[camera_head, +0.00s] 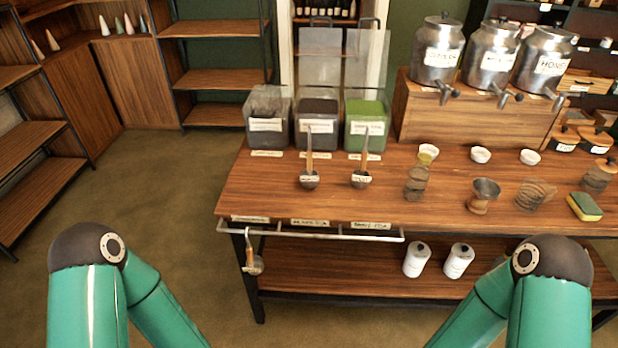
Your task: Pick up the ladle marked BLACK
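Two ladles with wooden handles stand on the wooden table in front of the clear bins: a left ladle (309,165) before the dark-filled bin (318,138) and a right ladle (361,165) before the green-filled bin (367,138). Both have dark bowls and small white tags. A third ladle (252,257) hangs at the left end of the front rail (320,234). The tag writing is too small to read with certainty, so I cannot tell which ladle is marked BLACK. My two green arms show at the bottom left and right; both grippers are out of view.
A third bin (267,112) stands at the left. Metal urns (492,55) sit on a raised wooden box. Small white bowls (480,155), a wooden-based cup (484,194) and a sponge (585,206) are on the table's right. White bottles (416,260) stand on the lower shelf.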

